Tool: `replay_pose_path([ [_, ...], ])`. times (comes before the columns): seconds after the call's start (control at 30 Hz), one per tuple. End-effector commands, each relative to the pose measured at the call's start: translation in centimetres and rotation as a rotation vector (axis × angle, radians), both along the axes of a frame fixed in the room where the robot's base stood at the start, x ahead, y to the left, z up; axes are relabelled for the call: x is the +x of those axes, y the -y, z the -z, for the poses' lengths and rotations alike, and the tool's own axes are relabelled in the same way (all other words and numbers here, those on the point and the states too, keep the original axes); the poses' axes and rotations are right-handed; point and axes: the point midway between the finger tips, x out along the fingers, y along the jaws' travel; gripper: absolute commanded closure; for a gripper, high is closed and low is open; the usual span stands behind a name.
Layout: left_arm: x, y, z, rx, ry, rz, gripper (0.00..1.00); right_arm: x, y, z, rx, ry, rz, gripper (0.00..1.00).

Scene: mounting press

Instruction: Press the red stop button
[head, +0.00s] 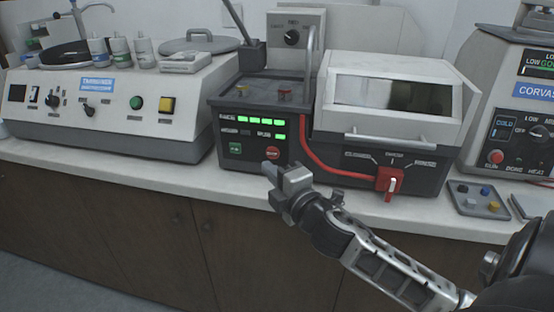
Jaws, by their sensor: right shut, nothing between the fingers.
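The red stop button (272,153) is a small round button at the lower right of a black control panel (247,136) on the machine in the middle. A green button (235,148) sits to its left, and lit green bars show above. My right gripper (268,166) is shut and empty. Its fingertips show just below the red button and close in front of the panel; I cannot tell whether they touch it. The button's face shows. My left gripper is not in view.
A red lever switch (389,181) with a red cable is to the right of the panel. Another machine at right has its own red button (495,156). A small tray (478,207) lies on the white counter (120,160).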

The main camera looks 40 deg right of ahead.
Motion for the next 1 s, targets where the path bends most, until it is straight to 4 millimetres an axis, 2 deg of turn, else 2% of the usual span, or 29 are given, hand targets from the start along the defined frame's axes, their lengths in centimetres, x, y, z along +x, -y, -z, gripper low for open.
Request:
replay_pose_path([
  [0.03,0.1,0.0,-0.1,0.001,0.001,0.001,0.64,0.6,1.0,-0.1,-0.007,-0.001,0.004,1.00],
  [0.2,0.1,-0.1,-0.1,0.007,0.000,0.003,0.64,1.8,2.4,0.0,-0.003,0.000,0.003,1.00],
  [0.67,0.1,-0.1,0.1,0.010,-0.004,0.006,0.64,2.2,3.0,0.0,-0.001,0.000,0.002,1.00],
  [1.0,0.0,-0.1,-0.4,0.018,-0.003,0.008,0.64,3.3,4.6,-0.1,-0.003,0.001,0.010,1.00],
])
